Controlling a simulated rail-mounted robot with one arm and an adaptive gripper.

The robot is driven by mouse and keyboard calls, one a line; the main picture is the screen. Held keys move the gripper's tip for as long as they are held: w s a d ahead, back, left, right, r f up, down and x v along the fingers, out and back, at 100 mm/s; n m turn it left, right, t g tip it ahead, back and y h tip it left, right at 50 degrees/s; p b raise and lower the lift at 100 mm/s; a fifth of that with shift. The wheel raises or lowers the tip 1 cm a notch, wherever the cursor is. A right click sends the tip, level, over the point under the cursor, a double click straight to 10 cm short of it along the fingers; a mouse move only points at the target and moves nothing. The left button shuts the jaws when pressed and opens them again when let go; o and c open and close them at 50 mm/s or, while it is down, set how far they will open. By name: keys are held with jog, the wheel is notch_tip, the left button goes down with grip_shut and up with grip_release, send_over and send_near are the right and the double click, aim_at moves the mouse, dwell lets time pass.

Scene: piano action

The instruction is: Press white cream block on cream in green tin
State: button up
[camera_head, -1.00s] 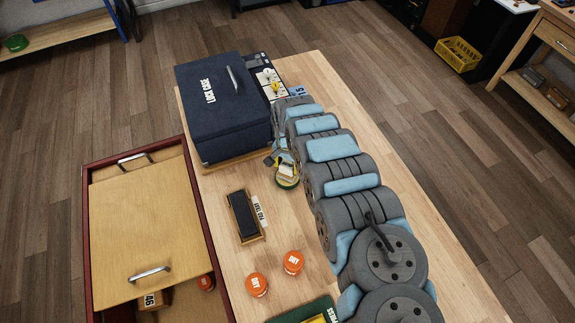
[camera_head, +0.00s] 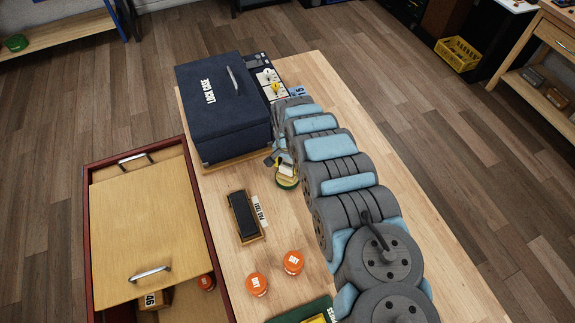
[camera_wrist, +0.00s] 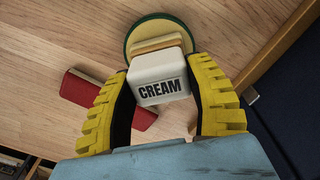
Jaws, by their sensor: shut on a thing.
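The white block marked CREAM (camera_wrist: 158,80) is between the yellow fingers of my gripper (camera_wrist: 165,95) in the wrist view. My gripper is shut on it. The block's tan far end lies over the round green tin (camera_wrist: 134,33), whose pale cream filling shows around it. Whether the block touches the cream cannot be told. In the head view the green tin (camera_head: 287,183) sits on the bench beside the blue case, and my arm partly hides the tin and block.
A navy lock case (camera_head: 222,105) stands behind the tin. A dark pad (camera_head: 243,214) in a wooden holder and two orange DRY tins (camera_head: 293,262) (camera_head: 257,284) lie nearer. An open red-edged drawer (camera_head: 140,230) is at left. Bare bench lies right of my arm.

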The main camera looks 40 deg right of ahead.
aim_at(287, 165)
jog(key=shift+r+p, duration=2.85)
jog(key=shift+r, duration=0.65)
jog(key=w+a+r+n, duration=0.6)
jog(key=w+a+r, duration=0.8)
jog(key=a, duration=0.3)
jog(key=w+a+r+n, duration=0.1)
jog(key=a+r+n, duration=0.2)
jog(key=a+r, duration=0.35)
jog(key=a+r+n, duration=0.2)
jog(key=a+r, duration=0.1)
jog(key=a, duration=0.6)
jog(key=w+a+r+n, duration=0.1)
jog(key=a+r+n, duration=0.25)
jog(key=a, duration=0.35)
notch_tip(287, 165, up, 14)
jog(key=p, duration=1.3)
jog(key=shift+s+f+m, duration=0.15)
jog(key=shift+s+m, duration=0.1)
jog(key=shift+m, duration=0.2)
